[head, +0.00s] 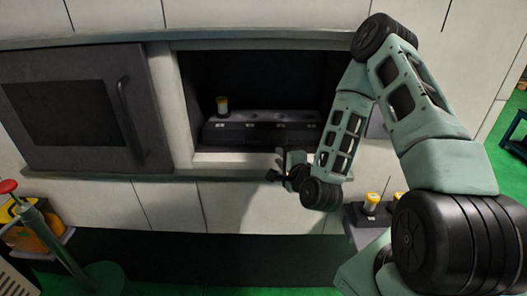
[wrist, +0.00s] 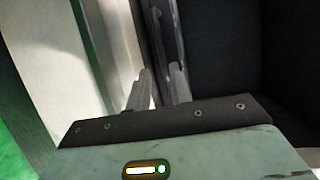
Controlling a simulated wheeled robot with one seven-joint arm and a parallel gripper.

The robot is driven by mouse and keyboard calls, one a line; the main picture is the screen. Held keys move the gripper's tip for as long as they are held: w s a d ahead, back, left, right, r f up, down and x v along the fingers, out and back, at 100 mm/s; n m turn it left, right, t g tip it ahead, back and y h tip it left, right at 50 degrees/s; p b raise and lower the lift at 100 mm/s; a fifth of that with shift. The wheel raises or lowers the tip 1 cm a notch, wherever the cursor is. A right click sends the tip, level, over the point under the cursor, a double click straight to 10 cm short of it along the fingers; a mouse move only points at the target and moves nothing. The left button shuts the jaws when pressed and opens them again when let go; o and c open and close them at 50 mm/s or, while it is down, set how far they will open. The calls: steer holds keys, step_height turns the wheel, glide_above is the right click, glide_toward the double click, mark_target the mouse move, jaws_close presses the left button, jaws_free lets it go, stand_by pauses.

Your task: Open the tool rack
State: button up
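In the head view, a dark rack (head: 262,132) with a row of sockets sits inside the open recess of the pale machine. My gripper (head: 275,174) is at the recess's lower front edge, in front of and below the rack. In the wrist view, my gripper's two grey fingers (wrist: 160,88) stand apart with a narrow gap. A metal bar or rail (wrist: 172,30) lies beyond them, in line with the gap. I cannot tell whether they touch it.
A dark door (head: 80,108) with a window and a bar handle (head: 130,118) is left of the recess. More yellow-capped holders (head: 371,202) stand on a grey block at lower right, partly behind my arm. A red-topped post (head: 8,187) is at far left.

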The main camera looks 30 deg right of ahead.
mark_target(265, 144)
steer(key=b+x, duration=0.3)
steer(key=x, duration=0.9)
steer(key=shift+w+b, duration=0.25)
steer(key=shift+b, duration=0.15)
steer(key=shift+w+d+f, duration=0.1)
steer(key=shift+w+f, duration=0.05)
steer(key=shift+w, duration=0.3)
jaws_close()
